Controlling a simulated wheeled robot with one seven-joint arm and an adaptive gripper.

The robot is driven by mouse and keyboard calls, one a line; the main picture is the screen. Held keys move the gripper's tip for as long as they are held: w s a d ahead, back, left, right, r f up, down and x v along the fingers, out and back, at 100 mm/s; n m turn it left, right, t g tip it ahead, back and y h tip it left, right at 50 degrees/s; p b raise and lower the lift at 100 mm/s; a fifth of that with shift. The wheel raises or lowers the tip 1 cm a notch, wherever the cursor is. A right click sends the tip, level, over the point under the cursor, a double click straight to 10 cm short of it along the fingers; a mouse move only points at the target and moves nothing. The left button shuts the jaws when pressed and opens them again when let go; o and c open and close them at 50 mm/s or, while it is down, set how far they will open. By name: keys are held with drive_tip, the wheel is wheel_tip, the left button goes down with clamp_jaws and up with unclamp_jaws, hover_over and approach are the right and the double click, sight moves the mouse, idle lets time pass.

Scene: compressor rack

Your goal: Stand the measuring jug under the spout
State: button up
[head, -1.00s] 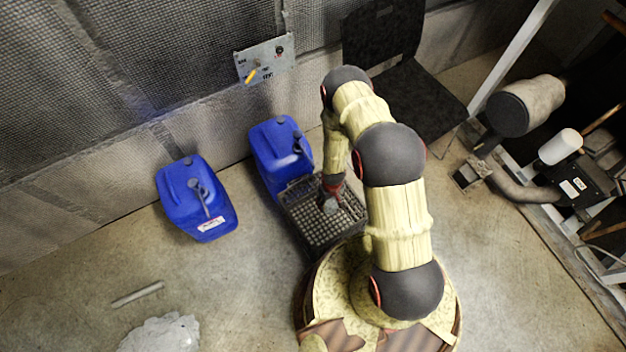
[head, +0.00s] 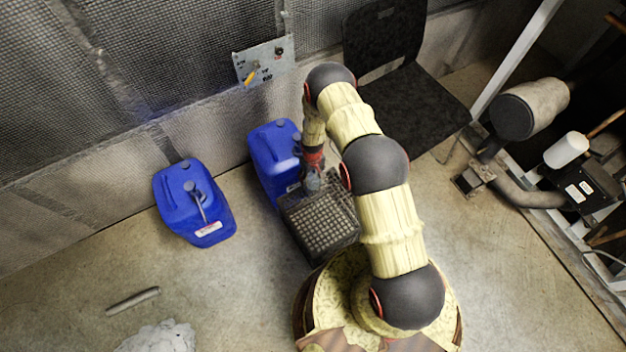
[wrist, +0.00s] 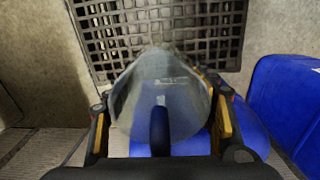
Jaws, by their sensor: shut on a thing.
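My gripper (wrist: 160,118) is shut on the measuring jug (wrist: 160,85), a grey, cloudy vessel with a dark handle between the fingers. In the head view the jug (head: 313,184) is small and partly hidden below my gripper (head: 312,172). It is beside the right blue canister (head: 268,165), over the back edge of the black grid crate (head: 330,232). The grid also shows in the wrist view (wrist: 100,45), beyond the jug's mouth. The right canister has a dark spout fitting (head: 297,138) on top, partly hidden near my arm. I cannot tell the jug's exact height or whether it touches anything.
A second blue canister (head: 180,212) with a dark spout stands to the left. A black chair (head: 410,105) stands behind my arm. A grey rod (head: 133,300) and crumpled pale sheet (head: 160,338) lie on the floor.

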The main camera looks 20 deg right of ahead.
drive_tip(key=shift+s+f, duration=0.25)
drive_tip(key=shift+f, duration=0.05)
drive_tip(key=shift+f+b, duration=0.5)
drive_tip(key=shift+f, duration=0.1)
drive_tip(key=o, duration=1.2)
drive_tip(key=shift+s, duration=0.15)
drive_tip(key=shift+c, duration=0.2)
drive_tip(key=shift+o, duration=0.2)
drive_tip(key=shift+f, duration=0.1)
drive_tip(key=shift+s, duration=0.1)
